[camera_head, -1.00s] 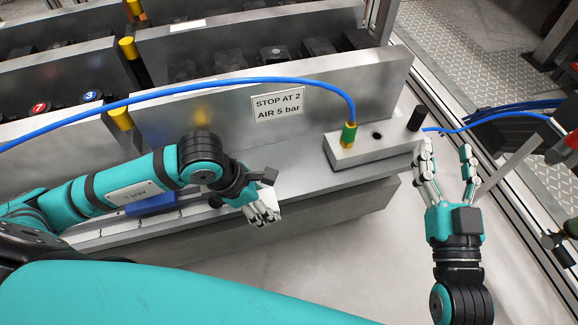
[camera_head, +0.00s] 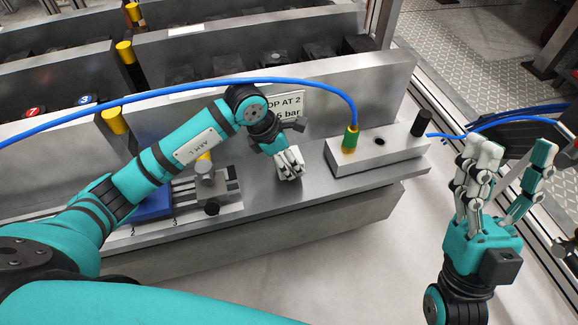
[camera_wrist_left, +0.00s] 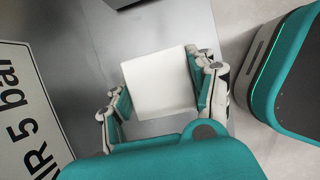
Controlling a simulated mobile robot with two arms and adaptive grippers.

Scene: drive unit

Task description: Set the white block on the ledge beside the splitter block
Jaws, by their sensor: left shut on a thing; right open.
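My left gripper (camera_head: 288,166) is over the metal ledge (camera_head: 262,190), just left of the splitter block (camera_head: 375,151). It is shut on the white block (camera_wrist_left: 160,84), which shows between its fingers in the left wrist view. In the head view the fingers hide most of the block. I cannot tell whether the block touches the ledge. The splitter block is a grey bar with a green and brass fitting, a hole and a black knob on top. My right gripper (camera_head: 505,185) is open and empty, to the right of the ledge.
A blue hose (camera_head: 230,82) arches over my left arm to the splitter's fitting. A sign (camera_head: 291,104) on the upright plate behind is partly covered by my left arm. A clamp-like fixture (camera_head: 206,187) and a blue part (camera_head: 152,208) sit on the ledge further left.

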